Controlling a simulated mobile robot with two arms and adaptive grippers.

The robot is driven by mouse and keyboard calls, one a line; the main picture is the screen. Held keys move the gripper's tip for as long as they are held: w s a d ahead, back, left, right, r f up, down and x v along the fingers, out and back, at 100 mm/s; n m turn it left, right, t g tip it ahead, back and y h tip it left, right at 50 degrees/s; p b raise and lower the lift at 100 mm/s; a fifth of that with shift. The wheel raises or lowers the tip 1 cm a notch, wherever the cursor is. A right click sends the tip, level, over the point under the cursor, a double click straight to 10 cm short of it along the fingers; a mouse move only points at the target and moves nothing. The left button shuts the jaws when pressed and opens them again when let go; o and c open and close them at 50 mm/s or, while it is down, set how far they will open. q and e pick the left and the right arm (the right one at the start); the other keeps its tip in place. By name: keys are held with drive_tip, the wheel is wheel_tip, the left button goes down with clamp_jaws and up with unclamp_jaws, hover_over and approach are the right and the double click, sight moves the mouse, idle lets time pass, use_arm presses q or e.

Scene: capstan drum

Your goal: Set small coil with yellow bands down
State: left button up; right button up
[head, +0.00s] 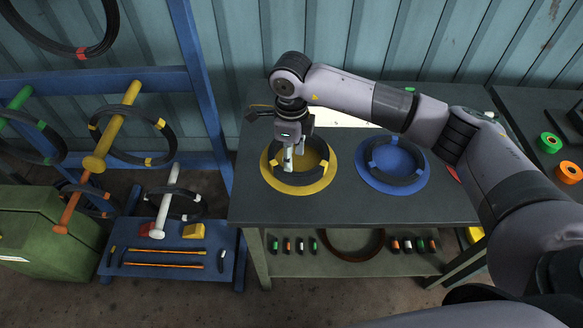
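A small black coil (324,172) lies on the yellow disc (299,190) on the dark table. My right gripper (294,160) points down over this coil. Its two fingers look apart and show against the coil's open middle, with no coil wall visible between them. The hand hides part of the coil's far side. Another black coil with yellow bands (92,128) hangs on a yellow peg (112,132) of the blue rack. My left gripper is not in view.
A coil with blue bands (400,180) lies on a blue disc (424,177) to the right. My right arm spans above the table's right side. A green box (50,235) stands at lower left. The table's front strip is clear.

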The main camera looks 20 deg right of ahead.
drive_tip(key=shift+r+b, duration=0.45)
drive_tip(key=shift+r, duration=2.25)
